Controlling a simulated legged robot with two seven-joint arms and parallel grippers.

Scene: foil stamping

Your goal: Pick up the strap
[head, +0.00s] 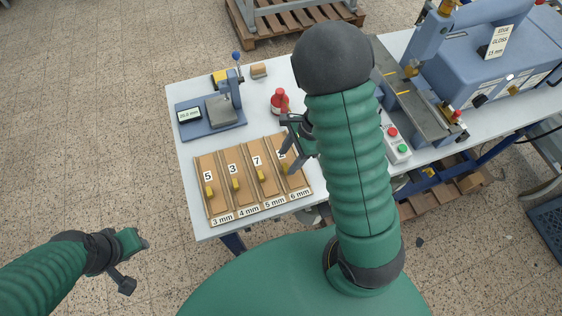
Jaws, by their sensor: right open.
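I cannot make out a strap for certain. A tan board (206,169) with several slots lies at the table's front left. Its slots carry the numbers 5, 3 and 7, with the last number partly covered, and labels from 3 mm to 6 mm. Each slot holds a small yellow piece, such as the one in the leftmost slot (209,191). My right gripper (285,143) is open over the board's right end, and my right arm hides part of the table. My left gripper (137,266) is off the table at the lower left, its fingers apart and empty.
A gauge stand (211,113) with a display is at the table's back left. A red bottle (280,102) and a tan block (258,71) stand near it. A blue machine (500,55) and a button box (397,144) are on the right. Floor at the left is clear.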

